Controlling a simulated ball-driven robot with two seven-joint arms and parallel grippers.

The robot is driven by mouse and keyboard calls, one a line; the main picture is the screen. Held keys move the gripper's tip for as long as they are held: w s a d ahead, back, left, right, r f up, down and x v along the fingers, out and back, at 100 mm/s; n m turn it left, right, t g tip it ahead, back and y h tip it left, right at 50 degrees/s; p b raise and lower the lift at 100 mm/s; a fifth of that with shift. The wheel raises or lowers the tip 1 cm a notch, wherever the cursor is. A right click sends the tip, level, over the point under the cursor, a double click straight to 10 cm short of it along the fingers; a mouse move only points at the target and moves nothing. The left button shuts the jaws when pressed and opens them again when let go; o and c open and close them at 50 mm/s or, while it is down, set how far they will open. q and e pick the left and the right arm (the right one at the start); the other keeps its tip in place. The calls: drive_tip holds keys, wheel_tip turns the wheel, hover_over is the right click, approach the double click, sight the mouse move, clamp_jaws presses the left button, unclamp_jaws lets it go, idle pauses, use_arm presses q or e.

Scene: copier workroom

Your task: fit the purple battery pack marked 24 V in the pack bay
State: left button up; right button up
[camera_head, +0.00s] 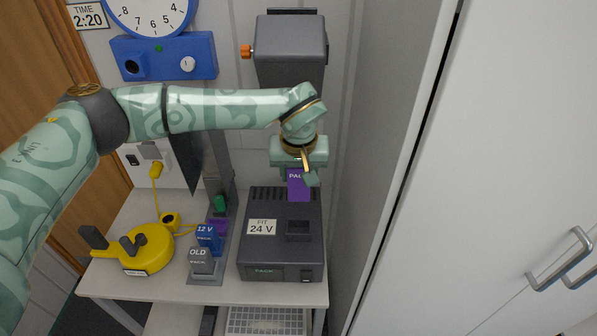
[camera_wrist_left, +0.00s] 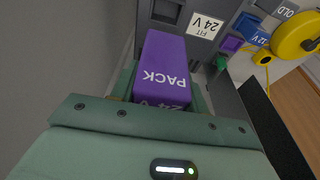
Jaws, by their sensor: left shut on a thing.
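The purple battery pack (camera_head: 298,187) is in my left gripper (camera_head: 299,177), which is shut on it above the back part of the dark grey device (camera_head: 257,258). In the left wrist view the pack (camera_wrist_left: 163,62) shows the word PACK, with a partly hidden "24 V" below it. The pack bay (camera_head: 299,228) is a dark, empty-looking rectangular opening in the device's top, beside a "FIT 24 V" label (camera_head: 262,227). It also shows in the left wrist view (camera_wrist_left: 167,11). The pack is apart from the bay, behind it in the head view. My right gripper is not in view.
Left of the device, a rack holds a grey OLD pack (camera_head: 201,262), a blue 12 V pack (camera_head: 208,238) and a purple item (camera_head: 219,227). A yellow tool (camera_head: 148,250) lies farther left. A grey cabinet side (camera_head: 375,150) stands close on the right.

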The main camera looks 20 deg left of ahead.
use_arm(q)
wheel_tip(320, 180, down, 10)
drive_tip(key=b, duration=0.4)
idle(0.5)
drive_tip(key=shift+p, duration=0.5)
idle(1.4)
drive_tip(key=shift+f+b, duration=1.15)
drive_tip(key=shift+f, duration=1.05)
drive_tip(key=o, duration=1.3)
drive_tip(key=shift+c, duration=0.2)
